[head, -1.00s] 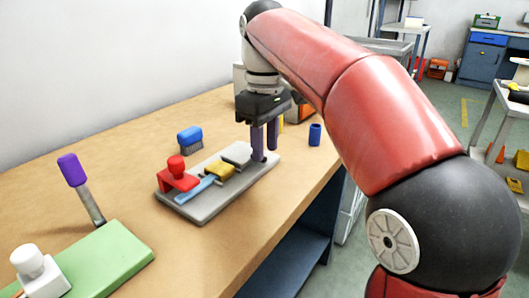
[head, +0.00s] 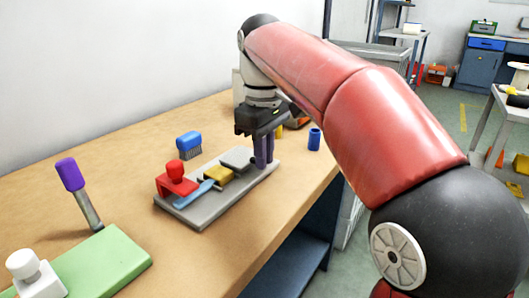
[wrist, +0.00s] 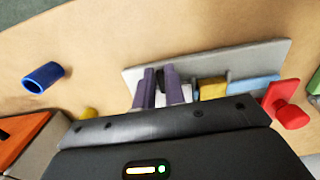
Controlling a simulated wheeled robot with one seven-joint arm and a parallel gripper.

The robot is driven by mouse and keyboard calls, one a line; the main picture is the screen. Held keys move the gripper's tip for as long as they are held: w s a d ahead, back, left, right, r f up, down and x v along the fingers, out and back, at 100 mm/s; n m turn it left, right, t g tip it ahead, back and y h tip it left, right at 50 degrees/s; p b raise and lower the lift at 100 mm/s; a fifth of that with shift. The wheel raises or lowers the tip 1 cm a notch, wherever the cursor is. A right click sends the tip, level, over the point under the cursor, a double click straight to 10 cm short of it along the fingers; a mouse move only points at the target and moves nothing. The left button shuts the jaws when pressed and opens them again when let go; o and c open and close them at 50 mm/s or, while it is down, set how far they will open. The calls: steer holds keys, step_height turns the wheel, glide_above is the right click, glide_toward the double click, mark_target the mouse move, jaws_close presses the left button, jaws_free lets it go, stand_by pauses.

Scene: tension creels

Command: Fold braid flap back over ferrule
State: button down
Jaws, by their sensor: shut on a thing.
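The grey fixture plate (head: 197,214) lies on the bench, also seen in the wrist view (wrist: 135,75). My gripper (head: 263,163) points down at the plate's far end. In the wrist view its purple fingers (wrist: 161,80) are shut on a small dark piece, seemingly the flap's end; the fingers hide most of it. The gold block (wrist: 212,91) shows beside them, apart.
A blue brush (head: 188,145) stands behind the plate. A blue cup (head: 314,138) stands right of my gripper near the bench edge. A purple-handled tool (head: 73,178) and a green board (head: 105,262) are at the left. Bare bench lies between board and plate.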

steer(key=shift+s, duration=0.1)
steer(key=t+h, duration=0.1)
steer(key=s+a+r+t+h+b, duration=0.1)
steer(key=t, duration=0.1)
steer(key=t+h, duration=0.1)
steer(key=t+b, duration=0.1)
steer(key=s+t+h+b, duration=0.1)
steer(key=shift+a+r+h, duration=0.2)
steer(key=shift+a+h, duration=0.1)
steer(key=shift+a, duration=0.05)
steer(key=t+h+b, duration=0.1)
steer(key=b, duration=0.1)
steer(key=s+a+t+h+b, duration=0.1)
steer(key=t+b, duration=0.1)
steer(key=shift+s+f+t+h, duration=0.1)
steer(key=shift+s+t+h, duration=0.05)
steer(key=shift+t+h, duration=0.2)
steer(key=t+h+b, duration=0.1)
steer(key=b, duration=0.1)
steer(key=s+a+t+h+b, duration=0.1)
steer(key=b, duration=0.1)
steer(key=shift+f+t, duration=0.15)
steer(key=shift+t, duration=0.2)
steer(key=shift+s+t+h+b, duration=0.2)
steer(key=shift+t+h+b, duration=0.25)
steer(key=shift+b, duration=0.15)
steer(key=shift+a, duration=0.1)
steer(key=c, duration=1.5)
jaws_free()
steer(key=shift+o, duration=0.2)
